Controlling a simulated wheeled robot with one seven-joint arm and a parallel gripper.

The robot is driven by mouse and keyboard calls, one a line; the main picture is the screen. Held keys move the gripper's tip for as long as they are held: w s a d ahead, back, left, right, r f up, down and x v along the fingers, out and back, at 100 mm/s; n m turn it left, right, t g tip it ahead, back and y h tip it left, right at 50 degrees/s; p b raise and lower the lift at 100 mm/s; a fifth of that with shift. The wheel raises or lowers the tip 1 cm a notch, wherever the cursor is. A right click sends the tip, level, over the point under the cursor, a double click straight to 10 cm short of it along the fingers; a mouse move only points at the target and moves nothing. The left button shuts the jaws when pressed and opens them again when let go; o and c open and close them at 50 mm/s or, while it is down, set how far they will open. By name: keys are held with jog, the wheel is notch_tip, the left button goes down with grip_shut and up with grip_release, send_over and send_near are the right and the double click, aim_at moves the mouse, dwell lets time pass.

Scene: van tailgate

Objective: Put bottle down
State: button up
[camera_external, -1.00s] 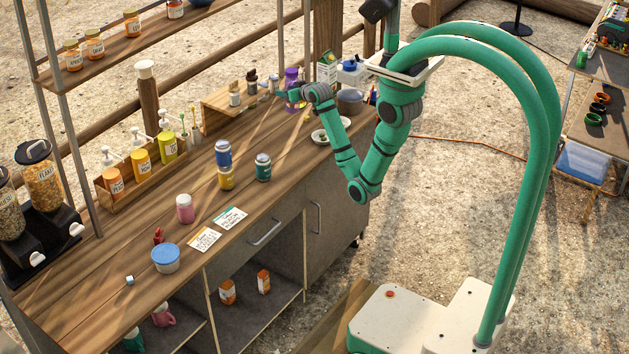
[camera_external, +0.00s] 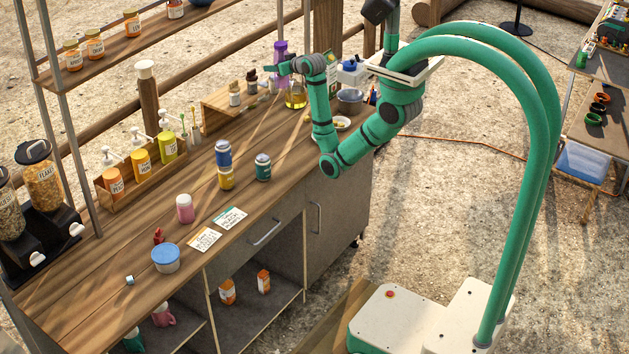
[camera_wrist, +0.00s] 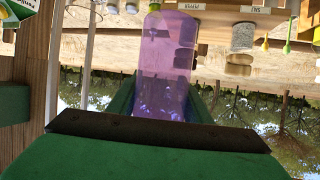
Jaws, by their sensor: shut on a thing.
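A translucent purple bottle (camera_external: 281,51) is held upright above the far end of the wooden counter (camera_external: 200,200).
A grey bowl (camera_external: 349,102) and a white plate (camera_external: 340,123) are to the right. A wooden riser (camera_external: 225,100) with small jars is to the left. The counter's middle front has free room.

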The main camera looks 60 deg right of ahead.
jog(key=a+n+y, duration=0.2)
jog(key=a, duration=1.3)
jog(key=s+a+n+y, duration=0.2)
jog(key=s+a, duration=0.3)
jog(key=a, duration=0.5)
jog(key=s+a+n+y, duration=0.25)
jog(key=s+a, duration=0.25)
jog(key=a, duration=0.5)
jog(key=s+a+n+y, duration=0.1)
jog(key=s+a+y, duration=0.3)
jog(key=a, duration=0.6)
notch_tip(320, 180, down, 11)
jog(key=h, duration=0.2)
jog(key=shift+y, duration=0.25)
jog(key=shift+w+a+f, duration=1.25)
jog(key=shift+w+f, duration=0.6)
jog(key=shift+f, duration=0.3)
jog(key=shift+w+a+f, duration=1.2)
jog(key=shift+w+f, duration=0.6)
jog(key=shift+f, duration=0.4)
jog(key=shift+w+a+f, duration=1.25)
jog(key=shift+w+f, duration=0.6)
jog(key=shift+f, duration=0.3)
